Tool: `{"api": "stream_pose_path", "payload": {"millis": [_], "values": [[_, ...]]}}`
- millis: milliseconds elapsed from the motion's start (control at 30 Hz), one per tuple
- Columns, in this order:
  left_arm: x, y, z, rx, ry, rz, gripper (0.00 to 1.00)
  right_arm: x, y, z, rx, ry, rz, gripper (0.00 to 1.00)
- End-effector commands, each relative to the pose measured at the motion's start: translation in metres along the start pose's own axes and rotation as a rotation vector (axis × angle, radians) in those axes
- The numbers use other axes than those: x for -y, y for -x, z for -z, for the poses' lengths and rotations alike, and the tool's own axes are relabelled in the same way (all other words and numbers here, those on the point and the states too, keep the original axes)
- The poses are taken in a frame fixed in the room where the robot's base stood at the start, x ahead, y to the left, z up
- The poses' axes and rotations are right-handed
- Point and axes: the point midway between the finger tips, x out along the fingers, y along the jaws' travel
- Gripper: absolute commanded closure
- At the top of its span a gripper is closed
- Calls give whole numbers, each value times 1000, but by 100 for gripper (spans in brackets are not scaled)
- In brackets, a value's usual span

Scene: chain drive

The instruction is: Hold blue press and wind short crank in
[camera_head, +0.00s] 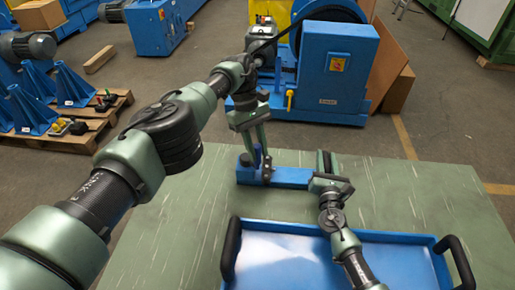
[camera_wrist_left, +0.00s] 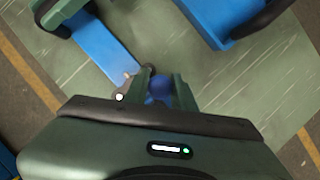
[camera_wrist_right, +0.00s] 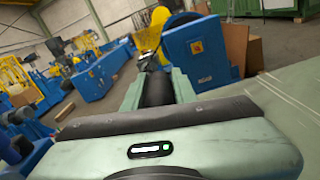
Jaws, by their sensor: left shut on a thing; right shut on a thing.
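The blue press (camera_head: 292,177) lies on the green table as a long low bar with a raised block (camera_head: 245,170) at its left end. It also shows in the left wrist view (camera_wrist_left: 104,50). My left gripper (camera_head: 261,150) points down over the left end and is shut on the crank's blue knob (camera_wrist_left: 158,87). The short crank's metal arm (camera_wrist_left: 122,88) shows beside the fingers. My right gripper (camera_head: 327,165) is at the press's right end, shut on a dark upright cylinder (camera_wrist_right: 157,88). Its fingers hide part of that end.
A blue tray (camera_head: 290,226) with black handles stands at the table's front, close under my right arm. The green table (camera_head: 190,215) is clear to the left and right. A large blue machine (camera_head: 330,85) stands behind the table.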

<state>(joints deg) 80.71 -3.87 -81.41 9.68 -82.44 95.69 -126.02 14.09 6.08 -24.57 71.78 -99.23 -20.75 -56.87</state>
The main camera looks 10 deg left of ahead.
Motion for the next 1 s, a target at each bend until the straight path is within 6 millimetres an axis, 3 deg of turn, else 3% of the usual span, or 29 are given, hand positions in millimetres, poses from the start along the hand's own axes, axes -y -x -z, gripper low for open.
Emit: {"api": "stream_pose_path", "payload": {"millis": [33, 100, 567, 733, 1000], "values": [[2, 1, 2, -1, 5, 2, 66, 3, 0, 1, -2, -3, 7, 100], [2, 1, 2, -1, 5, 2, 53, 4, 0, 1, -2, -2, 7, 100], [0, 9, -2, 0, 0, -2, 53, 2, 0, 1, -1, -1, 4, 100], [1, 29, -10, -2, -1, -3, 53, 2, 0, 1, -1, -1, 4, 100], [2, 78, -30, -3, 3, -2, 53, 2, 0, 1, -1, -1, 3, 100]]}}
